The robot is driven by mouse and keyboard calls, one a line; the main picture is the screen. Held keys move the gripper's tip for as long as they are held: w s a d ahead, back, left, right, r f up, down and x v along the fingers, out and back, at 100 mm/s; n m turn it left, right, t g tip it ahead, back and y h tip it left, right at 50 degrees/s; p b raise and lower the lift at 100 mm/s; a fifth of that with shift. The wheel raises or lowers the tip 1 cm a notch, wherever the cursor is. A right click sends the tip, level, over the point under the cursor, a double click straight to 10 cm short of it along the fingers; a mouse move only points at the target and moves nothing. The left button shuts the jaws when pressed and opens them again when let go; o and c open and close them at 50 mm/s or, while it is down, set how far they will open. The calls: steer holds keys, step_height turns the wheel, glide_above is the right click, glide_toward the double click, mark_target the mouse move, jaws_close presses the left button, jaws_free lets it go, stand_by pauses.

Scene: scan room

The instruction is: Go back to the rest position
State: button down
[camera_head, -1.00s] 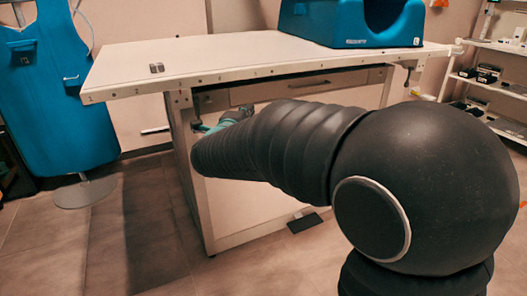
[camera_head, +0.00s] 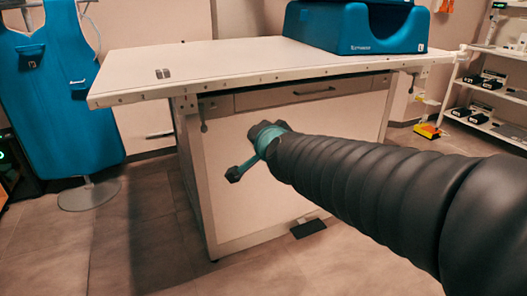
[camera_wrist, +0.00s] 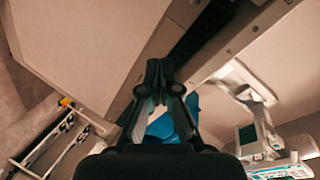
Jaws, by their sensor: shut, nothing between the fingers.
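My arm reaches from the right edge of the head view toward the front of a white-topped table (camera_head: 215,62), and its teal-ringed end is before the table's pale front panel. In the wrist view, my gripper (camera_wrist: 160,72) has its two black fingers close together at the tips, with nothing held between them. Beyond the fingers, that view shows the table's edge and drawer front at a slant, and a blue shape (camera_wrist: 165,126) between the finger bases. The fingers are not clearly made out in the head view.
A blue cradle-shaped block (camera_head: 385,42) stands on the table. A blue apron (camera_head: 45,100) hangs on a stand at left. White shelves (camera_head: 490,118) with dark boxes stand at right, near a yellow-orange item (camera_head: 428,131). A black pedal (camera_head: 308,229) lies on the floor.

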steer(key=s+d+f+n+g, duration=0.2)
steer(key=s+f+n+g, duration=0.25)
steer(key=s, duration=0.35)
steer(key=s+d+f+n+g, duration=0.1)
steer(key=s+f+n+g, duration=0.2)
steer(key=s+f, duration=0.35)
steer(key=s+d+r+n+g+h+p, duration=0.1)
steer(key=s+d+h+p, duration=0.1)
steer(key=s+d, duration=0.7)
steer(key=shift+s+r+h+p, duration=0.15)
steer(key=shift+s+h+p, duration=0.25)
steer(key=shift+s+p, duration=0.65)
steer(key=shift+s, duration=0.15)
